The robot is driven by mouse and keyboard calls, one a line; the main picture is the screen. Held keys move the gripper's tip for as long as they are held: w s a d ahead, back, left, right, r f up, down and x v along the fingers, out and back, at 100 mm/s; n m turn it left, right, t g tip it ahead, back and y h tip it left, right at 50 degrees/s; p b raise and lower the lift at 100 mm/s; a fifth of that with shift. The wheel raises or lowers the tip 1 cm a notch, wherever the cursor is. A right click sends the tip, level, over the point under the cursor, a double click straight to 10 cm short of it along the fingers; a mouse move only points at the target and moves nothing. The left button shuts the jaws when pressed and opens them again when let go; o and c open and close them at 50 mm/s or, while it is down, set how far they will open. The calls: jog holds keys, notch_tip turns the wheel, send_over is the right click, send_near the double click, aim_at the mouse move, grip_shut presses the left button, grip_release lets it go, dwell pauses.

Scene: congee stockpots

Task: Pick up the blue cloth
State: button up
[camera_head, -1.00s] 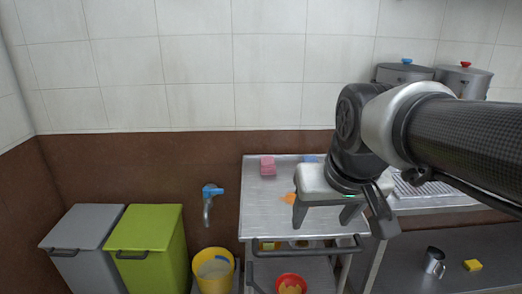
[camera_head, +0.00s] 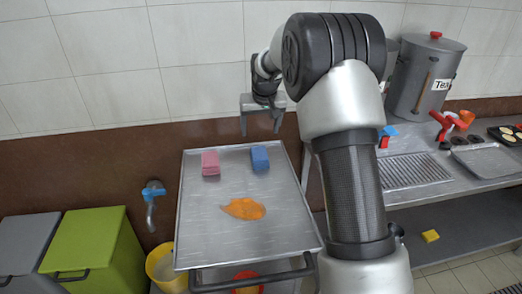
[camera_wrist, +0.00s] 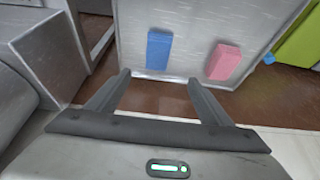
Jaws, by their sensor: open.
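The blue cloth (camera_head: 260,159) is a small folded block on the metal cart top, near its far edge. In the wrist view the blue cloth (camera_wrist: 158,48) lies ahead of my fingers, left of centre. My gripper (camera_head: 262,132) is open and empty, above and just beyond the far edge of the cart. In the wrist view my gripper (camera_wrist: 158,82) shows its two fingers apart with nothing between them.
A pink folded cloth (camera_head: 210,163) lies left of the blue one. A counter with a tall pot (camera_head: 425,75) stands right. Green (camera_head: 95,240) and grey bins stand left.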

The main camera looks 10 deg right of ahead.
send_near(259, 152)
jog(key=x, duration=0.5)
jog(key=shift+s+a, duration=0.15)
jog(key=shift+a, duration=0.15)
jog(key=shift+d+x, duration=0.2)
jog(key=shift+x, duration=1.1)
jog(key=shift+d+x, duration=0.15)
jog(key=shift+x, duration=1.15)
jog(key=shift+s, duration=0.15)
jog(key=shift+f, duration=0.25)
jog(key=c, duration=1.1)
jog(key=shift+r, duration=0.65)
notch_tip(259, 152, up, 9)
jog(key=shift+r, duration=0.1)
